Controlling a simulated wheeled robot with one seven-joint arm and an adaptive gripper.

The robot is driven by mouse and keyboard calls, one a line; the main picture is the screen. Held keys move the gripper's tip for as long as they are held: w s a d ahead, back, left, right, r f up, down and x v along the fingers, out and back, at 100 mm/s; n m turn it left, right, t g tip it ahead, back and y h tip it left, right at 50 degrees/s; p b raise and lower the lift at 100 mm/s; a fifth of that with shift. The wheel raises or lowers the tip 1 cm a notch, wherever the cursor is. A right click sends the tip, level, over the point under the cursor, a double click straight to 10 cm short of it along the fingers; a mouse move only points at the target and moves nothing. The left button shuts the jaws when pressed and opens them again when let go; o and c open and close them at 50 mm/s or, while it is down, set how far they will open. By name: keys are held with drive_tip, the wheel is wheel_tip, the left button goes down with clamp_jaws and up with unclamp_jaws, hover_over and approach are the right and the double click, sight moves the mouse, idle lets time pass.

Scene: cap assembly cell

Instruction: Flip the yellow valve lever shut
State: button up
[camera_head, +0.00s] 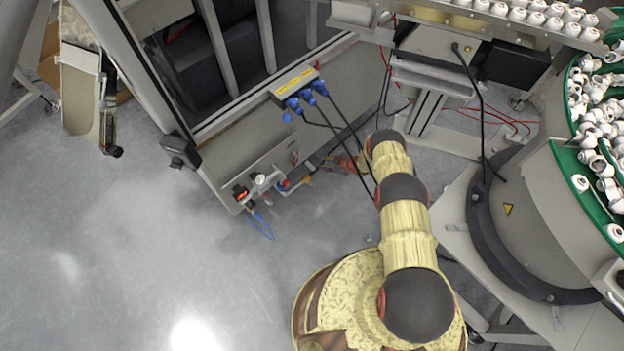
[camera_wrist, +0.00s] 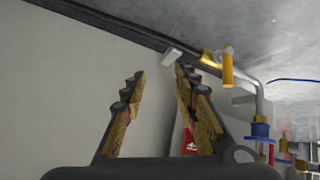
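The yellow valve lever (camera_wrist: 227,68) shows in the wrist view, right of and beyond my fingertips, beside a brass fitting (camera_wrist: 208,59) on a grey pipe. My gripper (camera_wrist: 160,80) is open, with a clear gap between its two fingers and nothing held. The right finger is nearer the lever, and a visible space separates them. In the head view my arm reaches toward the low pipework on the machine's side; the lever is too small there to pick out surely, and my fingers cannot be made out clearly.
In the wrist view the bent pipe (camera_wrist: 259,104) runs down to a blue collar (camera_wrist: 260,131), close right of my gripper. A pale panel (camera_wrist: 60,90) lies at left. In the head view black cables hang from a blue-plug socket box (camera_head: 297,85) near my arm.

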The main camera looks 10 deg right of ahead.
sight(309, 179)
drive_tip(key=a+h, duration=0.1)
drive_tip(key=w+m+g+h, duration=0.1)
drive_tip(key=h, duration=0.1)
drive_tip(key=w+a+h+p, duration=0.1)
drive_tip(key=shift+w+a+r+m, duration=0.15)
drive_tip(key=shift+a+r+m, duration=0.2)
drive_tip(key=shift+m, duration=0.05)
drive_tip(key=s+a+r+g+h, duration=0.1)
drive_tip(key=s+a, duration=0.1)
drive_tip(key=s, duration=0.1)
drive_tip(key=s+a+r+m+g+h, duration=0.1)
drive_tip(key=s+a+g, duration=0.1)
drive_tip(key=s+a+g+h+p, duration=0.1)
drive_tip(key=s+a, duration=0.2)
drive_tip(key=shift+s+r+m+g, duration=0.3)
drive_tip(key=shift+s+r+m, duration=0.05)
drive_tip(key=shift+r+m, duration=0.05)
drive_tip(key=shift+s+f, duration=0.15)
drive_tip(key=shift+f, duration=0.1)
drive_tip(key=shift+w+d+f+b, duration=0.15)
drive_tip(key=shift+f+b, duration=0.45)
drive_tip(key=shift+f, duration=0.6)
drive_tip(key=shift+w+d+f+b, duration=0.15)
drive_tip(key=shift+f+b, duration=0.4)
drive_tip(key=shift+f, duration=0.6)
drive_tip(key=shift+w+f+b, duration=0.15)
drive_tip(key=shift+f+b, duration=0.45)
drive_tip(key=shift+f, duration=0.6)
drive_tip(key=shift+c, duration=1.2)
clamp_jaws()
